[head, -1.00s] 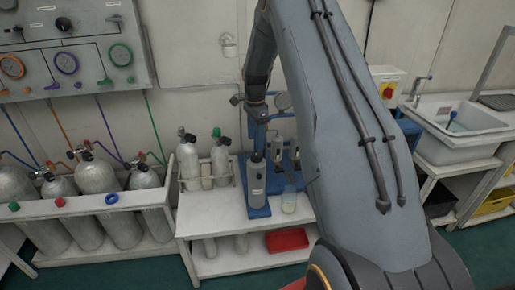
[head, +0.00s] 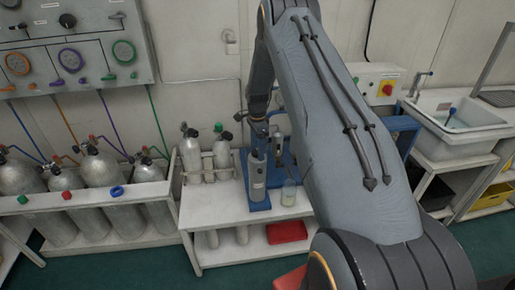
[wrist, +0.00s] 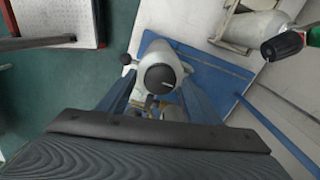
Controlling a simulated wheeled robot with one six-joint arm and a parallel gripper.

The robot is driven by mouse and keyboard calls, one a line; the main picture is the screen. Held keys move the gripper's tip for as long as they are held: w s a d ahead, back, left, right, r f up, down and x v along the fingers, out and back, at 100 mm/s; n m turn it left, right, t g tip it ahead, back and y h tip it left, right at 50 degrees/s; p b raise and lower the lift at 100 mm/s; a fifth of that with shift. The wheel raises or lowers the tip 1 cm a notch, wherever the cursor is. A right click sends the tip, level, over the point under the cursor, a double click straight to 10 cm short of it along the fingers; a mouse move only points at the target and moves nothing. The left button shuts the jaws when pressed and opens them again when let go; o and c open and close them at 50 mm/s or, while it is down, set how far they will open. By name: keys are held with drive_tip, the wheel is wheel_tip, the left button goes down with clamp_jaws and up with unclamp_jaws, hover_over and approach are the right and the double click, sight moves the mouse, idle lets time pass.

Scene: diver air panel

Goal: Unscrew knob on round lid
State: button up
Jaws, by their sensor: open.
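A grey cylinder (head: 257,184) stands upright on a blue base (head: 259,206) on the white bench. In the wrist view I look down on a pale round body with a round black top (wrist: 160,77), and a small black knob (wrist: 126,58) sticks out at its upper left. I cannot tell for sure which part is the lid's knob. My gripper (wrist: 158,103) is open, with its blue-grey fingers on either side of the pale body; contact cannot be made out. In the head view my gripper (head: 257,140) is just above the cylinder, partly unclear.
A clear beaker (head: 289,193) stands right of the cylinder. Several small tanks (head: 192,155) stand in a rack to its left. A red tray (head: 287,232) lies on the lower shelf.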

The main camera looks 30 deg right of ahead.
drive_tip(key=c, duration=1.1)
